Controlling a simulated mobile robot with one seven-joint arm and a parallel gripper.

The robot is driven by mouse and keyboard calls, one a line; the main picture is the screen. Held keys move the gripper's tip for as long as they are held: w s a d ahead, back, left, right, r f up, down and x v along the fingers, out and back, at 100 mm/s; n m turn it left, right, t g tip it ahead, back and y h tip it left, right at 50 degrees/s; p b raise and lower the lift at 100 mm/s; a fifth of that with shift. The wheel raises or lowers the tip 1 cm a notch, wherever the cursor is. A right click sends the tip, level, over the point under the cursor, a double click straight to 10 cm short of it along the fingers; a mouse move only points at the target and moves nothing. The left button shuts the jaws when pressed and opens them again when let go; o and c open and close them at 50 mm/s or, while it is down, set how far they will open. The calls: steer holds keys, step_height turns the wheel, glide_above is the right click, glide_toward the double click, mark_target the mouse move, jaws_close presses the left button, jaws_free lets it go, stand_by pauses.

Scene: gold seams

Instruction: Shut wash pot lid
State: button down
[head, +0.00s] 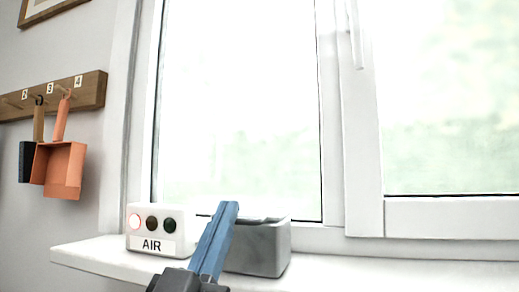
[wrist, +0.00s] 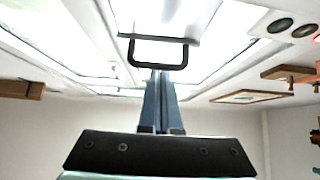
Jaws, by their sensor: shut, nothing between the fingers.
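No pot labelled as a wash pot shows. A grey box-shaped container (head: 262,250) stands on the window sill in the head view, with a dark top edge; I cannot tell whether it is the wash pot or how its lid stands. My gripper (head: 230,206) has its blue fingers pointing up in front of the container's left end, hiding part of it. In the wrist view my gripper (wrist: 160,74) is shut and empty. A black U-shaped handle (wrist: 158,66) shows just beyond the fingertips, below a dark edge; I cannot tell whether they touch.
A white AIR box (head: 152,245) with a lit red lamp stands left of the container on the sill (head: 90,257). The window (head: 240,120) is close behind. A peg rail (head: 90,95) with hanging scoops is on the left wall. The sill's right part is clear.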

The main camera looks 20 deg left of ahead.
steer(key=shift+f+b, duration=0.4)
steer(key=shift+b, duration=0.1)
steer(key=shift+r, duration=0.1)
step_height(320, 180, up, 4)
steer(key=p, duration=0.4)
steer(key=b+v, duration=0.3)
steer(key=v, duration=0.8)
steer(key=s+d+r+p, duration=0.3)
steer(key=d+r+p, duration=0.6)
steer(key=d+r, duration=0.7)
step_height(320, 180, up, 38)
steer(key=a+y+p, duration=0.1)
steer(key=p, duration=3.6)
steer(key=shift+s+a+t, duration=0.15)
steer(key=shift+a+t, duration=0.05)
steer(key=shift+t, duration=0.1)
steer(key=shift+f, duration=0.2)
